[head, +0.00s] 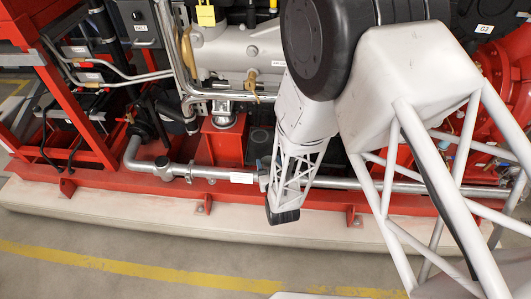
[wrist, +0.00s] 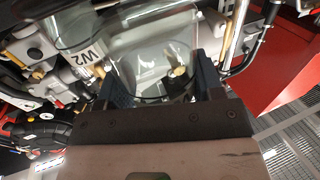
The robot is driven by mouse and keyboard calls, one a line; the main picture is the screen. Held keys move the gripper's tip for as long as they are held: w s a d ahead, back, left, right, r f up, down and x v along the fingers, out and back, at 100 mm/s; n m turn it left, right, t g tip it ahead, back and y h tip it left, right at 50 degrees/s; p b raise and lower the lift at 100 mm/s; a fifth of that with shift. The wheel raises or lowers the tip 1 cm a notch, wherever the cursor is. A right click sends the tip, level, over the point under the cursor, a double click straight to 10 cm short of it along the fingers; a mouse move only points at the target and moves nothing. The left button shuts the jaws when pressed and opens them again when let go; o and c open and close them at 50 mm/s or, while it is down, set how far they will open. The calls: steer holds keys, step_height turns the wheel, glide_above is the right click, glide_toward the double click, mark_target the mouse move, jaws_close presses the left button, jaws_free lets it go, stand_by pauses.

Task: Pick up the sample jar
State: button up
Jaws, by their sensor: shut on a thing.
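A clear, see-through jar (wrist: 148,62) stands out between the two dark fingers of my gripper (wrist: 164,82) in the wrist view. The fingers are shut on its sides. Grey machine parts and a brass fitting show through or behind it. A white label marked W2 lies at its left edge; I cannot tell whether it is on the jar or behind it. In the head view my arm reaches down in front of the machine, and I cannot make out the jar there.
A red steel frame (head: 205,203) on a pale plinth (head: 150,222) carries pipes and the grey engine (head: 235,50). A silver pipe (head: 215,173) runs along the front. A red panel (wrist: 270,60) stands at the right in the wrist view. The floor in front is clear, with a yellow line (head: 140,267).

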steer(key=v, duration=0.9)
steer(key=shift+w+r, duration=0.1)
stand_by(0.4)
steer(key=w+a+r+m+g+h, duration=0.1)
steer(key=w+a+r+m+h, duration=0.1)
steer(key=w+h, duration=0.4)
steer(key=w+a+r+m+g+h, duration=0.2)
steer(key=w+m+h, duration=0.4)
steer(key=w, duration=0.6)
steer(key=w+a+r+m+g+h, duration=0.1)
steer(key=w+a+r+m+h, duration=0.3)
steer(key=w, duration=0.5)
steer(key=shift+w+r+m+h, duration=0.3)
steer(key=shift+r+h, duration=0.5)
steer(key=shift+h, duration=0.4)
steer(key=shift+f, duration=3.15)
steer(key=shift+f, duration=1.85)
